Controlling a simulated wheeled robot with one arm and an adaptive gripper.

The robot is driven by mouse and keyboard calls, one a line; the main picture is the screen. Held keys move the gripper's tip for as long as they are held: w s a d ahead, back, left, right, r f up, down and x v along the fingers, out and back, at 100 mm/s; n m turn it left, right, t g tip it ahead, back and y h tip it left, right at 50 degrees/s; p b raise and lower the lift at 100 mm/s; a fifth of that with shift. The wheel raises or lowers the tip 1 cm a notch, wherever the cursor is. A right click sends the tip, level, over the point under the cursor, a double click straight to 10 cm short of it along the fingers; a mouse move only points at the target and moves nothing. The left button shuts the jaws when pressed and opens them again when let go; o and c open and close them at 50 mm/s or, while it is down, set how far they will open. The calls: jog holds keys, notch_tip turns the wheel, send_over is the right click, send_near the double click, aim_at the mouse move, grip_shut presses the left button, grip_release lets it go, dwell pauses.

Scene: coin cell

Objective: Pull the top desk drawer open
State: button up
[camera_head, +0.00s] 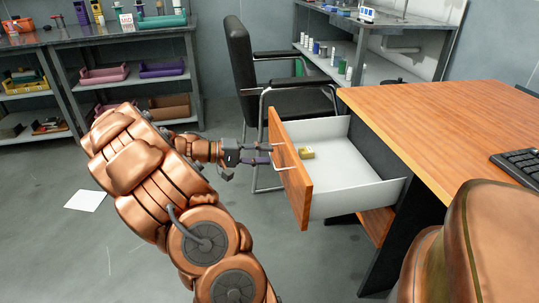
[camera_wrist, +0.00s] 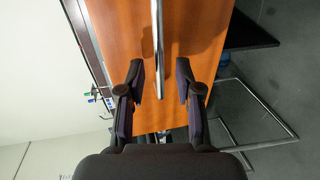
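The desk's top drawer (camera_head: 345,180) stands pulled out, with a wooden front (camera_head: 295,190) and a pale interior. A small yellow box (camera_head: 307,153) lies inside it. The drawer's metal bar handle (camera_head: 283,168) is on the front, facing my gripper (camera_head: 268,154). In the wrist view the wooden front (camera_wrist: 205,20) fills the upper middle. There the handle (camera_wrist: 158,50) lies between the two spread fingers of my gripper (camera_wrist: 159,68), with a visible gap on each side. My gripper is open and holds nothing.
The wooden desk (camera_head: 430,125) with a keyboard (camera_head: 518,163) is at the right. A black chair (camera_head: 245,65) stands close behind the drawer. Metal shelves (camera_head: 100,75) are at the back left. A white sheet (camera_head: 86,200) lies on otherwise clear floor at the left.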

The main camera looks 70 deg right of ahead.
jog(key=v, duration=0.9)
jog(key=shift+w+a, duration=0.15)
jog(key=shift+w, duration=0.15)
jog(key=s+a+r+n+t+y+p, duration=0.2)
jog(key=s+a+r+n+t+p, duration=0.15)
jog(key=a+r+p, duration=1.2)
jog(key=s+a+r+n+t+y+p, duration=0.3)
jog(key=a+r+n+t+p, duration=0.1)
jog(key=a+r+p, duration=0.5)
jog(key=s+a+r+n+t+y+p, duration=0.3)
jog(key=a+r+p, duration=0.7)
jog(key=a+p, duration=0.4)
jog(key=a+n, duration=0.1)
jog(key=a, duration=0.2)
jog(key=shift+s+a+r+t, duration=0.25)
jog(key=shift+s+a+t, duration=0.1)
jog(key=shift+s, duration=0.05)
jog(key=shift+d, duration=0.2)
